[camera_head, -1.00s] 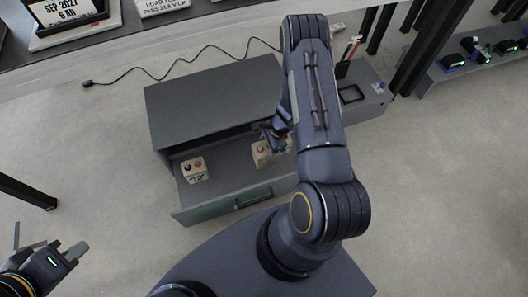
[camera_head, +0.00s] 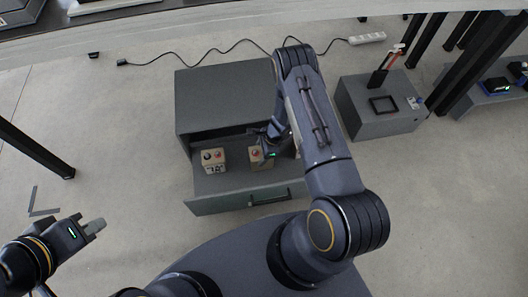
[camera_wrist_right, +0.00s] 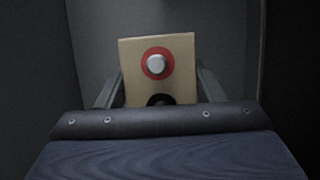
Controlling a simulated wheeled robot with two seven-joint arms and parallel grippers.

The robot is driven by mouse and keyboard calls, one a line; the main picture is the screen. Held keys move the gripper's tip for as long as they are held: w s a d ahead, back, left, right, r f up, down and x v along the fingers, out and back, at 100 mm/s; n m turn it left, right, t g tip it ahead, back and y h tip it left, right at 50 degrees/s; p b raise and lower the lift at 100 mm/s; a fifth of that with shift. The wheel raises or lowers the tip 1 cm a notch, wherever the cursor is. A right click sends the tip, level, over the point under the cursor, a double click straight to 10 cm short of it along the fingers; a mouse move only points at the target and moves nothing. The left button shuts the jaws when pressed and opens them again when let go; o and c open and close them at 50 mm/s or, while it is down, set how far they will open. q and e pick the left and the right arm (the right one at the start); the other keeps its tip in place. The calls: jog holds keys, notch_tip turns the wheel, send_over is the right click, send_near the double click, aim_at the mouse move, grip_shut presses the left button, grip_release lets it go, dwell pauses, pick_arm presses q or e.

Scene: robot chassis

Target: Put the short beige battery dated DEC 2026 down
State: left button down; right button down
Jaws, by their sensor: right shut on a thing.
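A short beige battery (camera_head: 256,161) with a red terminal is inside the open drawer (camera_head: 232,180). My right gripper (camera_head: 268,145) is shut on it from the cabinet side of the picture. In the right wrist view the battery (camera_wrist_right: 130,70) sits between the two fingers, slightly tilted, with a red-ringed terminal and a dark terminal partly hidden. I cannot read its date, and I cannot tell whether its underside touches the drawer floor. My left gripper (camera_head: 94,226) is at the lower left, away from the drawer and empty; its finger gap is unclear.
Another beige battery (camera_head: 213,161) with black and red terminals and a "78" label stands in the drawer's left part. The grey cabinet (camera_head: 225,95) is above the drawer. A grey box (camera_head: 385,120) stands to the right. A cable (camera_head: 190,62) lies on the floor behind.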

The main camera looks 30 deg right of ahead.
jog(key=shift+f, duration=1.05)
jog(key=shift+f+b, duration=0.15)
jog(key=shift+b, duration=0.15)
jog(key=shift+c, duration=1.9)
grip_release()
jog(key=shift+s, duration=0.1)
